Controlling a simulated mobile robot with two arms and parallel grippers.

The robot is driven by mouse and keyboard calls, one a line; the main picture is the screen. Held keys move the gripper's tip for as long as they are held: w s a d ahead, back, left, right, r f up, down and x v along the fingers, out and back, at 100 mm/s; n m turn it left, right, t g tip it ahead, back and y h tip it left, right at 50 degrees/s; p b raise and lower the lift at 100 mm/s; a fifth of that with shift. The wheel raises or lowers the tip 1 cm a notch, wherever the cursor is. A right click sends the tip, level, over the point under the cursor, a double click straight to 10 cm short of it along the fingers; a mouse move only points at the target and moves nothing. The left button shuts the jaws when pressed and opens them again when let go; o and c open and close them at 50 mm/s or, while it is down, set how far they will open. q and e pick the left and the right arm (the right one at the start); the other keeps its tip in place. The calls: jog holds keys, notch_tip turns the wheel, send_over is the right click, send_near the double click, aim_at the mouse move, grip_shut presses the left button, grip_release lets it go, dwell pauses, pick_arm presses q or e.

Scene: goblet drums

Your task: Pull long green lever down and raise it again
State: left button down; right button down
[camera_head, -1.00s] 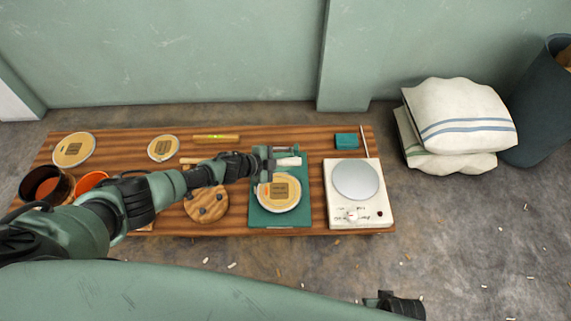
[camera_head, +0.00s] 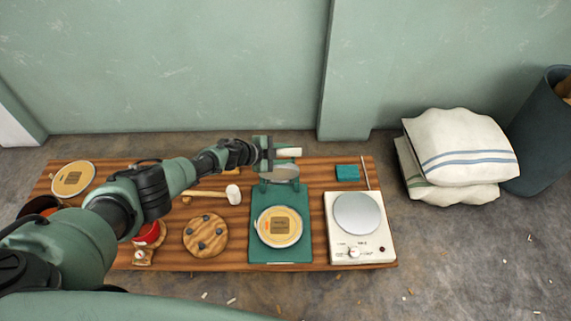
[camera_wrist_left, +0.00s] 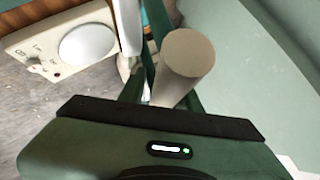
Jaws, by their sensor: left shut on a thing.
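The green press (camera_head: 260,251) stands on the wooden table, with its green base flat. A round cream disc with a brown label (camera_head: 278,227) lies on the base. The press's long green lever ends in a pale cylindrical handle (camera_head: 289,152). My left gripper (camera_head: 267,153) is shut on this handle at the back of the press, with the lever up. A grey round press plate (camera_head: 284,173) hangs behind the disc, clear of it. In the left wrist view the handle (camera_wrist_left: 188,54) fills the space between the fingers. The lever's arms are partly hidden. My right gripper is out of view.
A white scale (camera_head: 357,250) stands right of the press, with a teal block (camera_head: 347,172) behind it. A mallet (camera_head: 232,194) and a wooden disc with dark knobs (camera_head: 206,236) lie left. White sacks (camera_head: 458,150) rest on the floor at right.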

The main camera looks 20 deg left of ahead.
pick_arm(q)
jog(key=shift+w+a+r, duration=0.15)
jog(key=shift+w, duration=0.3)
jog(key=shift+w+a+r, duration=0.1)
jog(key=shift+w, duration=0.6)
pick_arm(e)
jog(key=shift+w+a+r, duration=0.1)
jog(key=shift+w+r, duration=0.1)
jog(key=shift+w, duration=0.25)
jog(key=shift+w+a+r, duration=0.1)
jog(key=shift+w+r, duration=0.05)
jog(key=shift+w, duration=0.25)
